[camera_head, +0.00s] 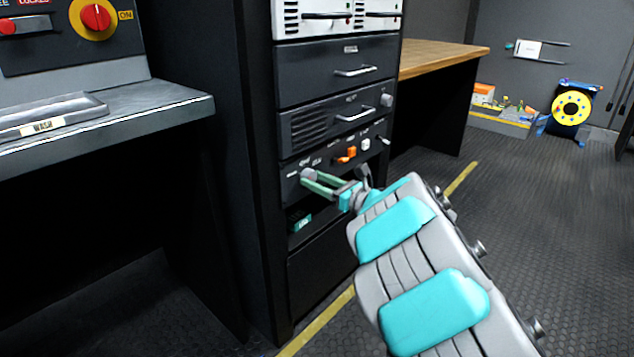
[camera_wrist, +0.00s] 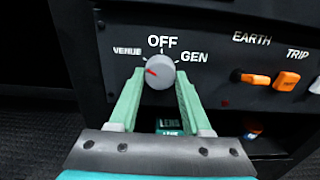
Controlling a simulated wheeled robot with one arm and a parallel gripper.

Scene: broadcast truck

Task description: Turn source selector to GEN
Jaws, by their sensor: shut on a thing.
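The source selector is a round grey knob (camera_wrist: 160,63) on a dark panel, with VENUE at its upper left, OFF above it and GEN at its right. Its red mark sits on the left, on the VENUE side. My gripper (camera_wrist: 160,80) has its two green fingers on either side of the knob and is shut on it. In the head view the knob (camera_head: 307,173) shows at the left of the lower rack panel, with my gripper (camera_head: 314,180) reaching it from the right. The fingers hide the knob's lower sides.
Orange switches, EARTH (camera_wrist: 255,79) and TRIP (camera_wrist: 287,81), sit right of the knob. A green box marked LENS (camera_wrist: 170,126) lies in the opening below. A wash counter (camera_head: 150,105) stands left, and a wooden worktop (camera_head: 440,58) right.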

